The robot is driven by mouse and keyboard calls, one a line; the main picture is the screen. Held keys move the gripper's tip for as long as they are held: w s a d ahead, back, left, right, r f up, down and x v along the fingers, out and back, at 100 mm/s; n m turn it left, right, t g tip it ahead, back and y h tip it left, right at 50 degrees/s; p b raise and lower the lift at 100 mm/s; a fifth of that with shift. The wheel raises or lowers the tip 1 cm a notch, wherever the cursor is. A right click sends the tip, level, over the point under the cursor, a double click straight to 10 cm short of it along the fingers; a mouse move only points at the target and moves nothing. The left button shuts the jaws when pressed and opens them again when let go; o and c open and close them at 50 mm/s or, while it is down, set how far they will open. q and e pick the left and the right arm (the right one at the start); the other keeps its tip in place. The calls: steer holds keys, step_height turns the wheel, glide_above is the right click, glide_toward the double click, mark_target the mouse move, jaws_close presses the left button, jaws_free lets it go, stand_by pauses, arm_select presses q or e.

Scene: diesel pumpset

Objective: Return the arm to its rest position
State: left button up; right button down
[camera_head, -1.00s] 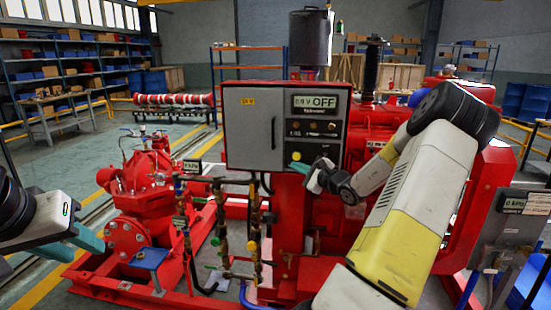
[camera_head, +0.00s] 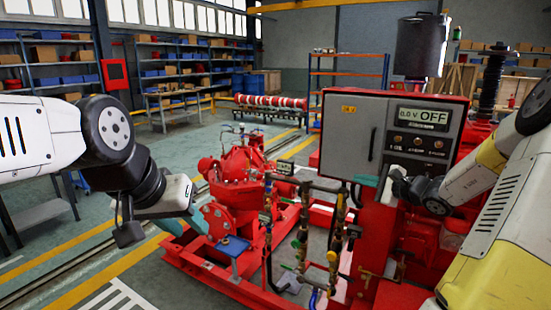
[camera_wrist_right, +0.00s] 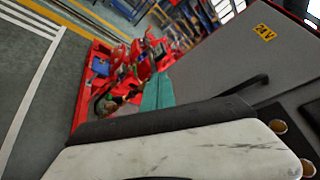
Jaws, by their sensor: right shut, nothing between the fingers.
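My right arm comes in from the right in the head view. Its gripper (camera_head: 368,181) is at the lower edge of the grey control panel (camera_head: 352,138), shut and empty. In the right wrist view, teal fingers (camera_wrist_right: 157,92) show beyond the pale gripper body, with the panel face (camera_wrist_right: 225,60) on the right. I cannot tell whether the gripper touches the panel. My left arm comes in from the left, bent downward at the wrist. Its gripper (camera_head: 186,223) has teal fingers in front of the red pump (camera_head: 240,180); their spacing is unclear.
The panel display (camera_head: 423,117) reads OFF, with knobs below it. Pipes and valves (camera_head: 303,240) stand between the pump and the panel. The red base frame (camera_head: 190,262) lies low. Shelves (camera_head: 60,70) and a workbench (camera_head: 178,103) stand behind. Floor at the left is open.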

steer(key=s+a+r+n+g, duration=0.2)
steer(key=s+a+n+g, duration=0.25)
steer(key=s+a, duration=0.35)
steer(key=s+a+r+n+g, duration=0.25)
steer(key=s+a+n, duration=0.35)
steer(key=a, duration=0.5)
steer(key=s+d+r+n+h, duration=0.1)
steer(key=s+n+h, duration=0.2)
steer(key=s, duration=0.6)
steer(key=s+d+r+n+h, duration=0.1)
steer(key=s+d+n+h, duration=0.1)
steer(key=s+n, duration=0.3)
steer(key=s, duration=0.4)
steer(key=shift+d+r+h, duration=0.2)
steer(key=shift+r+h, duration=0.1)
steer(key=shift+h, duration=0.1)
